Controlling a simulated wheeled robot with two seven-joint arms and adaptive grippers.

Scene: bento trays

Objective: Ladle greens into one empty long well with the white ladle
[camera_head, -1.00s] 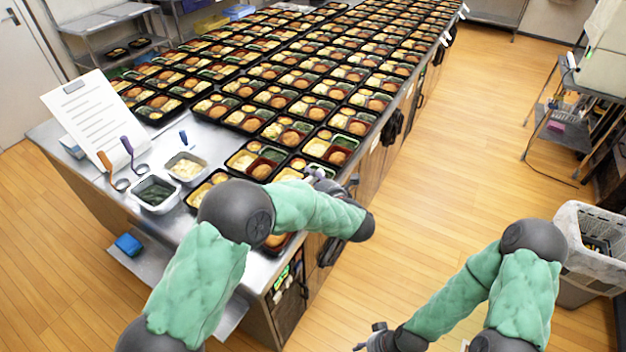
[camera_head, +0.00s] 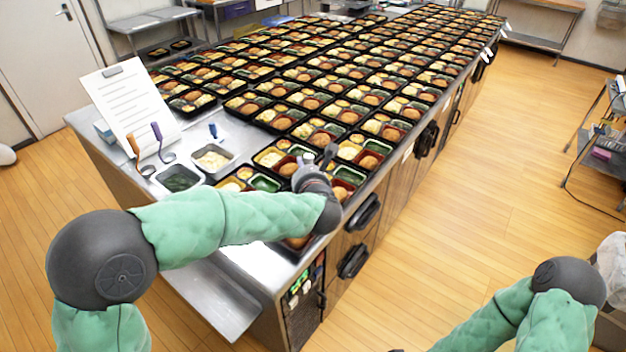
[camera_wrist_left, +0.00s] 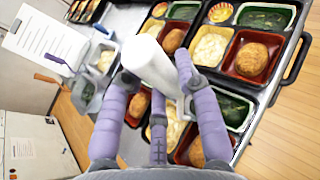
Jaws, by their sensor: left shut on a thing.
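In the left wrist view, my left gripper (camera_wrist_left: 153,85) has its purple fingers shut on a thick white piece, which I take to be the white ladle (camera_wrist_left: 150,62). Its bowl cannot be made out. In the head view, my left gripper (camera_head: 318,165) is over the near bento trays at the counter's right edge, and the ladle is hidden. The greens (camera_head: 180,180) are in a metal container at the counter's left. A bento tray (camera_wrist_left: 302,45) with bread, pale food and a green long well lies below the gripper. Another long well (camera_wrist_left: 236,110) near the right finger looks dark green. My right gripper is out of view.
Beside the greens stands a container of pale food (camera_head: 213,160) with a blue handle (camera_head: 213,130). Orange-handled (camera_head: 133,146) and purple-handled (camera_head: 157,134) utensils stand before a clipboard (camera_head: 125,100). Rows of filled trays cover the counter behind. Its left front is bare metal.

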